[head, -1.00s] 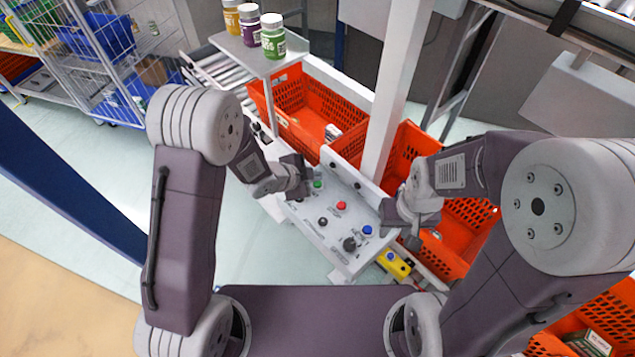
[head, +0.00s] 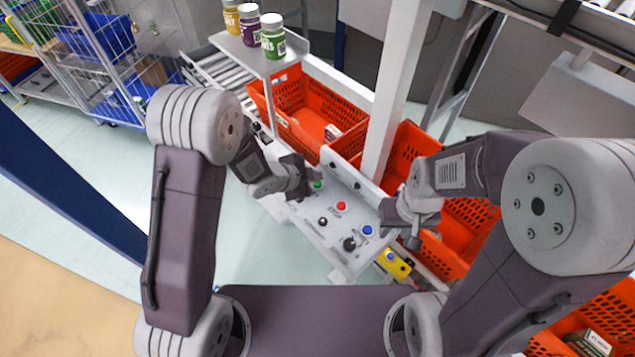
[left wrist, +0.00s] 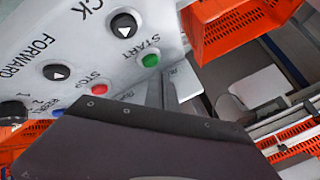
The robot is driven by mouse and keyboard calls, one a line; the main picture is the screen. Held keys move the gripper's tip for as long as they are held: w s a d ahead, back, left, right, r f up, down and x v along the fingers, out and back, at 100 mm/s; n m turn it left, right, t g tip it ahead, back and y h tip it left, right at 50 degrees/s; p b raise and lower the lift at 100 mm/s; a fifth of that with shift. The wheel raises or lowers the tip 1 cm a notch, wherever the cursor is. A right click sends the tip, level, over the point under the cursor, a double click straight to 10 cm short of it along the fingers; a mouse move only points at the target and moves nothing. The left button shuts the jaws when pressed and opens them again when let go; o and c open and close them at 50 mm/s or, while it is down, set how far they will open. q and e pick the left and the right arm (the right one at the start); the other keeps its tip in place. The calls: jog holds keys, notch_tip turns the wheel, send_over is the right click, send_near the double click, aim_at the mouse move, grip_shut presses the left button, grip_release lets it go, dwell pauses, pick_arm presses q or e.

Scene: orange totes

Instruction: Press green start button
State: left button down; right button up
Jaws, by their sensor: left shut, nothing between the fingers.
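The green start button (head: 318,184) is on the grey control panel (head: 328,238), near its far left end. It also shows in the left wrist view (left wrist: 151,60), under the label START. My left gripper (head: 303,190) is shut and empty, just beside the green button. In the left wrist view its fingertips (left wrist: 160,84) are close below the button; I cannot tell whether they touch it. My right gripper (head: 402,228) hangs at the panel's right end; its fingers are too small and dark to tell whether they are open.
The panel also carries a red button (head: 341,206), a blue button (head: 367,230) and black knobs. Orange totes (head: 300,112) stand behind. A white post (head: 388,100) rises behind the panel.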

aim_at(315, 186)
pick_arm(q)
jog(key=shift+f+b, duration=0.45)
jog(key=shift+f+b, duration=0.45)
dwell(0.5)
dwell(0.4)
jog(key=shift+r+p, duration=0.8)
jog(key=shift+r, duration=0.1)
notch_tip(315, 186, up, 5)
jog(key=p, duration=0.4)
jog(key=shift+r, duration=0.1)
dwell(0.3)
